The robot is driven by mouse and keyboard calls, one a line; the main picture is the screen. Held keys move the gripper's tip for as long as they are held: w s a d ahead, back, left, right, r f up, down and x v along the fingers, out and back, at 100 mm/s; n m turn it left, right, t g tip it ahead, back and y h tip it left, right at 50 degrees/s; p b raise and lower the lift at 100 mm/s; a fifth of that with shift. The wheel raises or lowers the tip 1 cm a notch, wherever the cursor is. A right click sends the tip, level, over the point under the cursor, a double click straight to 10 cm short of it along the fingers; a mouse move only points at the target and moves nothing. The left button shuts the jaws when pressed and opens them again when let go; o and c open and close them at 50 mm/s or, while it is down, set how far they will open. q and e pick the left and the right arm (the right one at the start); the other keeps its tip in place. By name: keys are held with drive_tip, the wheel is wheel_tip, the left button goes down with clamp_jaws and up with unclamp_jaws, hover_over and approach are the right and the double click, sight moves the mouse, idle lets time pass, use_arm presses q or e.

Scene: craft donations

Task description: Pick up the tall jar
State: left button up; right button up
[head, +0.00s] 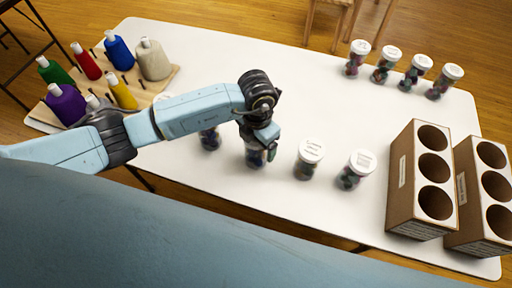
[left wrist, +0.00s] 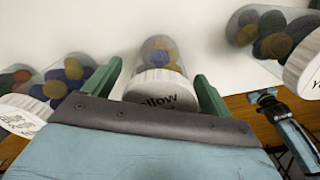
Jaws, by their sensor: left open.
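My left gripper (head: 264,143) reaches over the near row of jars in the head view. In the left wrist view my left gripper (left wrist: 158,76) is open, its two green fingers on either side of a clear jar (left wrist: 162,52). That jar has a white lid lettered "Yellow" and coloured contents; in the head view the jar (head: 256,158) is partly hidden by the gripper. I cannot tell whether the fingers touch it, or whether it is the tall jar. A dark end on a blue link, seemingly my right gripper (left wrist: 264,97), shows at the right; its jaws are unclear.
Near-row neighbours are a left jar (head: 209,140) and two right jars (head: 306,165) (head: 350,178). Several jars (head: 384,66) stand along the far edge. Two cardboard holders (head: 399,185) (head: 468,195) stand right. A wooden rack (head: 160,84) of thread cones is left. The table's middle (head: 300,100) is clear.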

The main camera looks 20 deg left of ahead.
use_arm(q)
drive_tip(key=shift+f, duration=0.1)
drive_tip(key=shift+c, duration=0.2)
drive_tip(key=c, duration=1.1)
drive_tip(key=shift+o, duration=0.2)
